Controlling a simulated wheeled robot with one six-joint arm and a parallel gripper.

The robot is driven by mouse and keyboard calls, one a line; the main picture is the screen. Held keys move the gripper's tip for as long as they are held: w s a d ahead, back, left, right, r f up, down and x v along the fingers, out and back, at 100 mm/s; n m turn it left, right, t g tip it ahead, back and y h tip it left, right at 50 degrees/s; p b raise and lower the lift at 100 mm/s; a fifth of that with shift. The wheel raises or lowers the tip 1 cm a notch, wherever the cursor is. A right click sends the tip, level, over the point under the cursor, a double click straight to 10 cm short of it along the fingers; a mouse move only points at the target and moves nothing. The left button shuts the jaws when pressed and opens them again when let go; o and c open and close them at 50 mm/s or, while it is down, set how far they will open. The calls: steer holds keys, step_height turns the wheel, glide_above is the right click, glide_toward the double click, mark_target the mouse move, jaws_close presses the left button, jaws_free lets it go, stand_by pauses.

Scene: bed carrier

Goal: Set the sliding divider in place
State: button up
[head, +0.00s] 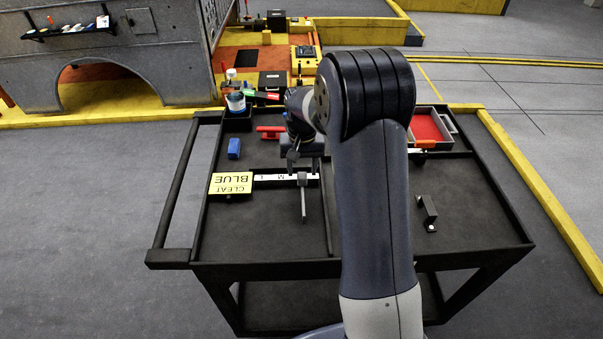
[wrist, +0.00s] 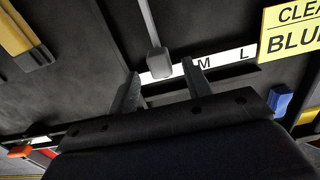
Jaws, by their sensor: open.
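The sliding divider is a thin grey bar with a block-like head (head: 303,192). It lies on the black cart top, its head at the white letter strip (head: 270,177) and its bar pointing toward the front. In the wrist view the divider head (wrist: 159,62) appears between the fingertips, beside the letter M. My gripper (head: 304,165) is open just behind and above the head. In the wrist view my gripper (wrist: 161,69) has a finger on each side of the head, with visible gaps. The strip's far end is partly hidden by a finger. A yellow card (head: 230,184) reads "CLEAT BLUE".
A blue block (head: 234,148) and a red-handled item (head: 270,131) lie behind the strip. A red-lined tray (head: 427,127) and an orange piece (head: 425,144) sit at the back right. A dark bracket (head: 428,212) stands at right. The front left compartment is mostly clear.

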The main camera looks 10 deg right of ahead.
mark_target(302, 175)
steer(key=shift+f, duration=1.5)
jaws_close()
